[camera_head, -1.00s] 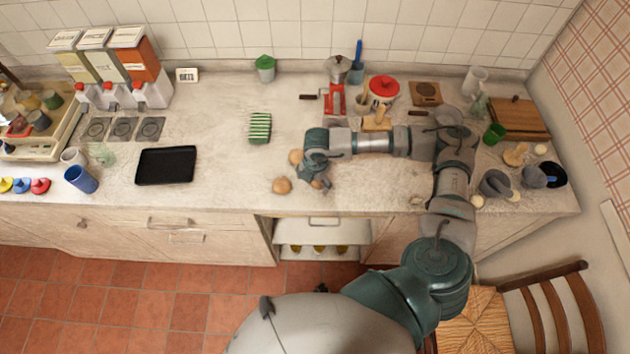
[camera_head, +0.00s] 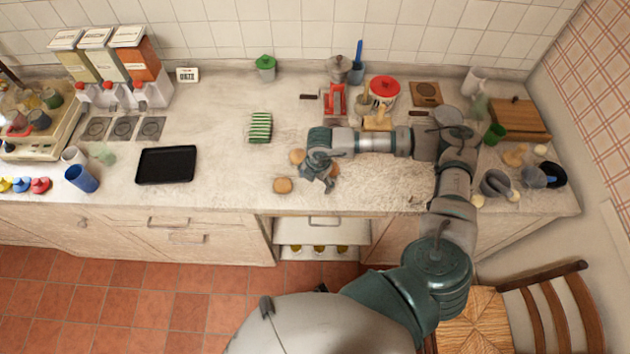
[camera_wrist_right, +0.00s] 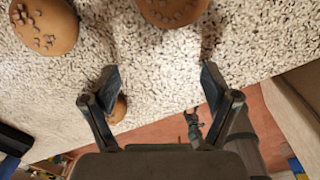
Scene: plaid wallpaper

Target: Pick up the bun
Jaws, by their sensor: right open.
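Several round brown buns lie on the counter: one near the front edge (camera_head: 283,185), one beside my right wrist (camera_head: 297,156), and one partly hidden at the right side of the gripper (camera_head: 333,170). My right gripper (camera_head: 319,178) points down among them, with its fingers spread and empty. In the right wrist view, the open fingers (camera_wrist_right: 160,80) have bare speckled counter between them. Two seeded buns, one at the upper left (camera_wrist_right: 45,25) and one at the top middle (camera_wrist_right: 172,9), are cut off by the frame. A smaller-looking bun (camera_wrist_right: 119,108) is partly behind the left finger.
A black tray (camera_head: 166,166) lies to the left on the counter. A green striped item (camera_head: 260,128) lies behind the buns. A red-lidded pot (camera_head: 384,90) and a moka pot (camera_head: 338,70) stand at the back. The counter between tray and buns is clear.

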